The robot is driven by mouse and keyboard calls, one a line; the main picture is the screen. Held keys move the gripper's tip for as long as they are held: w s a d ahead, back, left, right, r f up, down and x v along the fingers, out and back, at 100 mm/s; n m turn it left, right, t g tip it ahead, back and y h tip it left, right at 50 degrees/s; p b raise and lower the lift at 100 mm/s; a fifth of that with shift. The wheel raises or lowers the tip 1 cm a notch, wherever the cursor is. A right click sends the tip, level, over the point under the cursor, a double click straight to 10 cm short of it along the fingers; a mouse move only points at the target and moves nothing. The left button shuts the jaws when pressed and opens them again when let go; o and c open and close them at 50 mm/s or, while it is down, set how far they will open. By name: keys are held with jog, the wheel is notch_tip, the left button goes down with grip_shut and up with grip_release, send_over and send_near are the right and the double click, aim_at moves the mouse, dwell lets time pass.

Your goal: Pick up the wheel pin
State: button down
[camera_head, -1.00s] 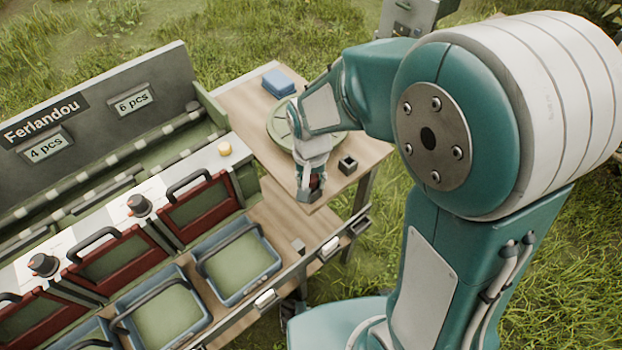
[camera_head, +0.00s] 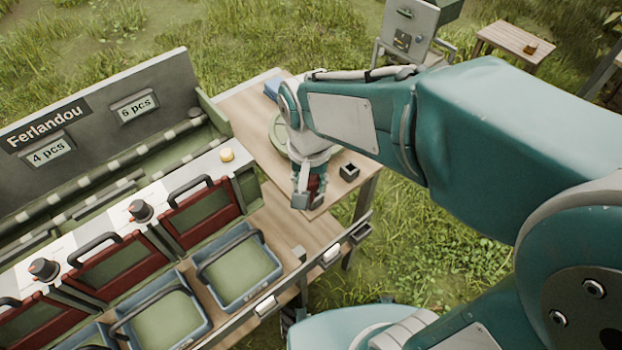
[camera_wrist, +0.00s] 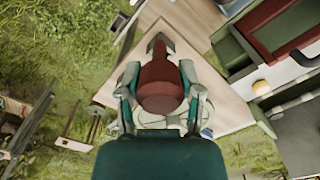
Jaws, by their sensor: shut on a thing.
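The wheel pin (camera_wrist: 161,85) is a dark red, rounded piece with a narrower neck, seen large in the wrist view. My gripper (camera_wrist: 160,72) has a finger on each side of it and is shut on it. In the head view my gripper (camera_head: 308,197) points down over the front right corner of the wooden table (camera_head: 240,112). Only a bit of the red pin (camera_head: 317,188) shows there between the fingers. Whether the pin touches the table is hard to tell.
A small dark square holder (camera_head: 349,171) stands just right of my gripper. A green round disc (camera_head: 278,138) and a blue block (camera_head: 272,88) lie behind it, partly hidden. Blue baskets (camera_head: 240,268) and the sorting station with red doors (camera_head: 200,212) stand at left.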

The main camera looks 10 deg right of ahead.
jog(key=s+a+r, duration=0.2)
jog(key=s+r, duration=0.2)
jog(key=s, duration=0.4)
notch_tip(320, 180, up, 7)
jog(key=shift+s+d, duration=0.2)
jog(key=shift+s, duration=0.15)
dwell(0.7)
jog(key=shift+f, duration=0.1)
